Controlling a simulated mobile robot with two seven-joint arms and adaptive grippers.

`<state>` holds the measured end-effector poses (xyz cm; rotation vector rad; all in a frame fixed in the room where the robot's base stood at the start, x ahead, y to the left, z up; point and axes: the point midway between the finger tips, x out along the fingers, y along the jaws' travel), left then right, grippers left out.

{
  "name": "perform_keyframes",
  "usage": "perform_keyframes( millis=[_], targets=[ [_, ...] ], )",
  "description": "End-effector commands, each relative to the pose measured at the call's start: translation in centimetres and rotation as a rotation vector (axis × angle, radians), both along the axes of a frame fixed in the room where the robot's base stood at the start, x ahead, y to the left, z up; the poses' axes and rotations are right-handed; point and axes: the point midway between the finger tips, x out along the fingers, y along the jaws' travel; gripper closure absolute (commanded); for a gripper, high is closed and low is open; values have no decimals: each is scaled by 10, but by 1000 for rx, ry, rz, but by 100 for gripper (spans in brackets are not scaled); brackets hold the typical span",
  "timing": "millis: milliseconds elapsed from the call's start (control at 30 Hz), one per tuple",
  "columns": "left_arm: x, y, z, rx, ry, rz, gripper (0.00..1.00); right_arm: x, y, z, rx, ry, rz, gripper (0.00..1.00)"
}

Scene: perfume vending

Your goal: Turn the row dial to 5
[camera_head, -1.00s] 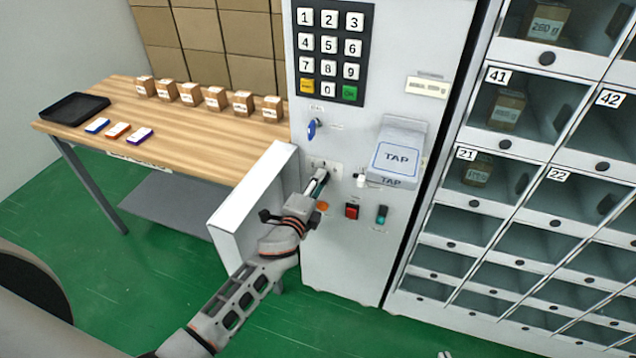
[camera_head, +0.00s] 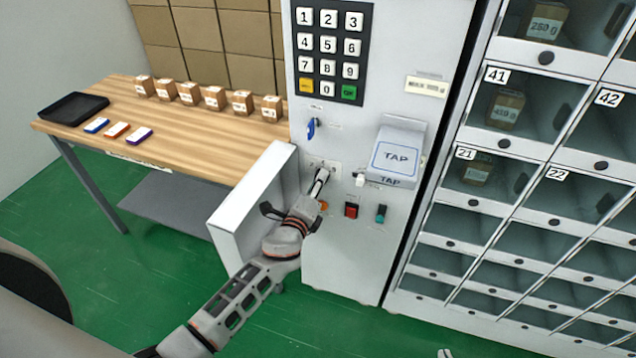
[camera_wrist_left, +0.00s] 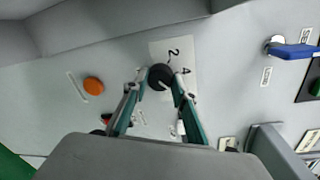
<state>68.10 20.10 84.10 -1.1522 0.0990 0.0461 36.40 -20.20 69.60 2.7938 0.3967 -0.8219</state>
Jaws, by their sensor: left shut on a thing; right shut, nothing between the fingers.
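The row dial (camera_wrist_left: 160,75) is a round black knob on a pale plate in the left wrist view. A 2 and a 4 are readable beside it; other marks are hidden or too small. A small light mark shows on the knob, but I cannot tell which number it points at. My left gripper (camera_wrist_left: 160,82) is shut on the knob, one finger on each side. In the head view my left gripper (camera_head: 321,180) reaches the front panel of the machine (camera_head: 340,265) and hides most of the dial.
Near the dial are a blue key (camera_head: 311,129), a TAP reader (camera_head: 396,158), a red button (camera_head: 351,210) and a green switch (camera_head: 381,213). A white ledge (camera_head: 250,187) stands close left of my arm. Numbered lockers (camera_head: 510,190) are to the right.

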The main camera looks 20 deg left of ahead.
Motion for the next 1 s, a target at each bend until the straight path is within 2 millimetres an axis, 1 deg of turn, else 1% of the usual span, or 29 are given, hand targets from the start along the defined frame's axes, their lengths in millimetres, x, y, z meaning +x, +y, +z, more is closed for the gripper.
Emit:
perform_keyframes(
  millis=[133,167,200,233,533,633,767,900,1000],
  targets=[
    [0,0,1,3,-1,0,95,-1,0,-1,-1,2,0,100],
    [0,0,1,3,-1,0,71,-1,0,-1,-1,3,0,100],
    [0,0,1,3,-1,0,60,-1,0,-2,-1,3,0,100],
    [0,0,1,2,-1,0,56,-1,0,-2,-1,3,0,100],
    [0,0,0,1,0,0,56,0,-1,-1,-2,3,0,100],
    [-5,0,0,1,0,0,56,0,-1,-1,-3,1,0,100],
    [-21,0,1,1,1,0,56,0,-1,0,-2,0,0,100],
    [-45,1,4,1,0,-1,56,0,0,0,-1,1,0,100],
    [-59,1,6,1,0,0,56,0,0,0,-1,1,0,100]
  ],
)
